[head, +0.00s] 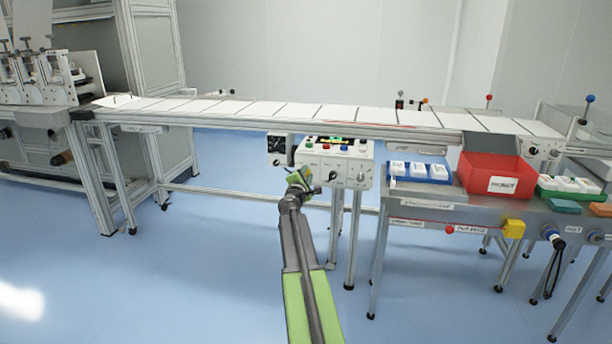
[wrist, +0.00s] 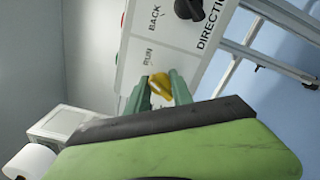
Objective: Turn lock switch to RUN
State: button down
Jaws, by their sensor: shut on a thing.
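The lock switch is a yellow knob (wrist: 160,84) on the white control panel (wrist: 172,42), just below the printed RUN label in the wrist view. My gripper (wrist: 160,90) has its two green fingers on either side of the knob and is shut on it. I cannot tell which way the knob points. In the head view my gripper (head: 302,184) is at the lower left of the control box (head: 340,170), and the yellow knob cannot be made out there.
A black DIRECTION knob (wrist: 189,8) sits on the same panel, near the BACK label. A dark-faced unit (head: 280,150) is left of the control box. A steel table (head: 460,210) with a red bin (head: 492,172) stands to the right. The blue floor at left is clear.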

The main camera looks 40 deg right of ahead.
jog(key=m, duration=0.5)
jog(key=shift+m, duration=0.4)
jog(key=shift+f, duration=0.1)
dwell(0.3)
jog(key=c, duration=1.1)
grip_release()
jog(key=v, duration=1.7)
jog(key=shift+a, duration=0.15)
